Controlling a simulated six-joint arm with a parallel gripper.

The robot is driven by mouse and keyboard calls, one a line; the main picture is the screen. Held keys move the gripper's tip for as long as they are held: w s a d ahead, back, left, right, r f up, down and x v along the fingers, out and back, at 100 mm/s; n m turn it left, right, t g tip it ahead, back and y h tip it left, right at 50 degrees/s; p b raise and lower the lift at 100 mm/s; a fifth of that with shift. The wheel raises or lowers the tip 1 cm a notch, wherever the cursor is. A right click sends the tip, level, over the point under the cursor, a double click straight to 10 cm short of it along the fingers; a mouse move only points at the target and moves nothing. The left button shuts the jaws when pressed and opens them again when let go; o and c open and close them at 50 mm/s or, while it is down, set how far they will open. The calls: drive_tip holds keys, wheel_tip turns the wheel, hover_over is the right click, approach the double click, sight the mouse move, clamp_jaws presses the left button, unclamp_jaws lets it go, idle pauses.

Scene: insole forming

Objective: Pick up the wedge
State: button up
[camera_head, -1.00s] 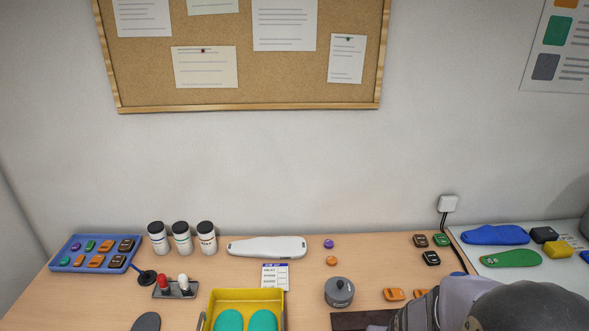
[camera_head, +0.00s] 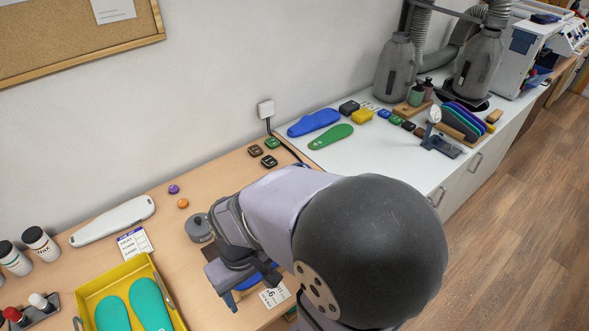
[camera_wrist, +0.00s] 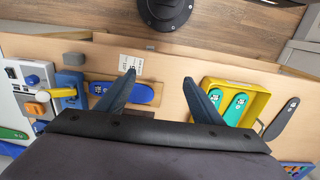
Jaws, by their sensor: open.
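Small wedge-like pieces lie on the wooden table in the head view: a brown one (camera_head: 256,151), a green one (camera_head: 272,143) and a black one (camera_head: 269,161). I cannot tell which piece is the task's wedge. My gripper (camera_wrist: 159,75) is open and empty in the wrist view, its fingers spread over the table.
A yellow tray (camera_head: 88,296) holding teal insoles stands at lower left; it is also in the wrist view (camera_wrist: 257,88). A grey round pot (camera_head: 198,228) stands beside my arm. On the white worktop (camera_head: 400,158) lie blue (camera_head: 313,123) and green (camera_head: 331,136) insoles.

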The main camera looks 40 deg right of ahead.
drive_tip(key=w+d+f+n+h+b, duration=0.3)
drive_tip(key=w+d+n+b, duration=0.5)
drive_tip(key=w+d, duration=0.95)
drive_tip(key=w+d+f+n+h+b, duration=0.1)
drive_tip(key=w+d+f+n, duration=0.15)
drive_tip(key=d, duration=0.45)
drive_tip(key=w+d+f+n+b, duration=0.1)
drive_tip(key=w+d+n+b, duration=0.1)
drive_tip(key=d+n, duration=0.35)
drive_tip(key=w+d+f+n+h+b, duration=0.1)
drive_tip(key=w+d+f+n, duration=0.1)
drive_tip(key=d, duration=0.7)
drive_tip(key=shift+w+a+p+x, duration=0.15)
drive_tip(key=shift+p+x, duration=0.4)
drive_tip(key=shift+x, duration=0.7)
drive_tip(key=shift+w+p+x, duration=0.1)
drive_tip(key=shift+p+x, duration=0.5)
drive_tip(key=shift+x, duration=0.65)
drive_tip(key=shift+w+a+p+x, duration=0.15)
drive_tip(key=shift+p+x, duration=0.4)
drive_tip(key=shift+x, duration=0.7)
drive_tip(key=c, duration=1.1)
